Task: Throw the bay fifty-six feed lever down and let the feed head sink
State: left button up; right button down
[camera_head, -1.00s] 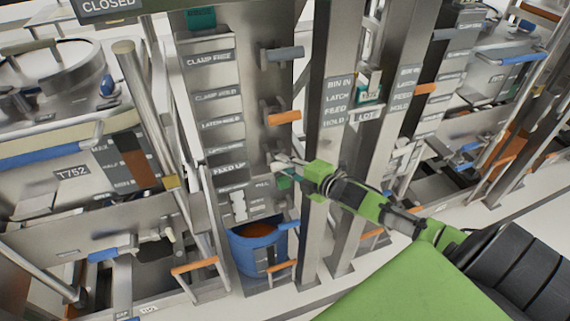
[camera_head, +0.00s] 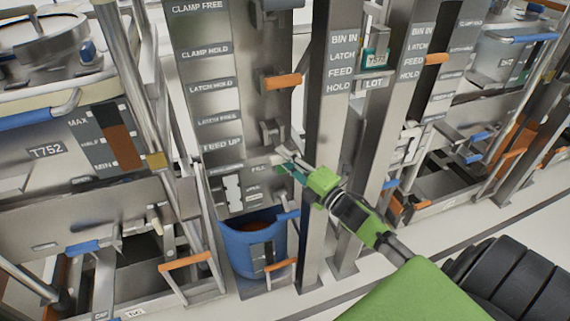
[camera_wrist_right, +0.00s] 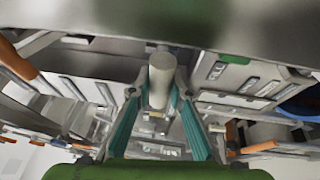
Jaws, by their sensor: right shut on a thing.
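The bay's steel panel carries a FEED UP label (camera_head: 221,145) low in its label column. The feed lever's mount (camera_head: 271,131) juts from the panel beside that label. My right gripper (camera_head: 287,162) is at this lever, just below the mount. In the right wrist view its two teal-padded fingers close around the round grey end of the lever's handle (camera_wrist_right: 161,80). In the head view the fingers hide most of the handle. The feed head itself is not clearly seen. My left gripper is not in view.
An orange-handled lever (camera_head: 283,82) sits above on the same panel. A blue bin (camera_head: 240,252) with brown contents stands below. A steel upright (camera_head: 326,150) rises close to the right of the gripper.

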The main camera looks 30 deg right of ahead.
jog(key=shift+w+d+f+b, duration=0.15)
jog(key=shift+f+b, duration=0.45)
jog(key=shift+f, duration=0.5)
jog(key=shift+w+f+b, duration=0.15)
jog(key=shift+f+b, duration=0.4)
jog(key=shift+f, duration=0.5)
jog(key=c, duration=2)
grip_release()
jog(key=shift+o, duration=0.8)
jog(key=shift+w, duration=0.3)
jog(key=shift+r, duration=0.1)
jog(key=s+d+f, duration=0.1)
jog(key=s, duration=1.1)
jog(key=shift+d, duration=0.4)
jog(key=shift+w+f, duration=0.1)
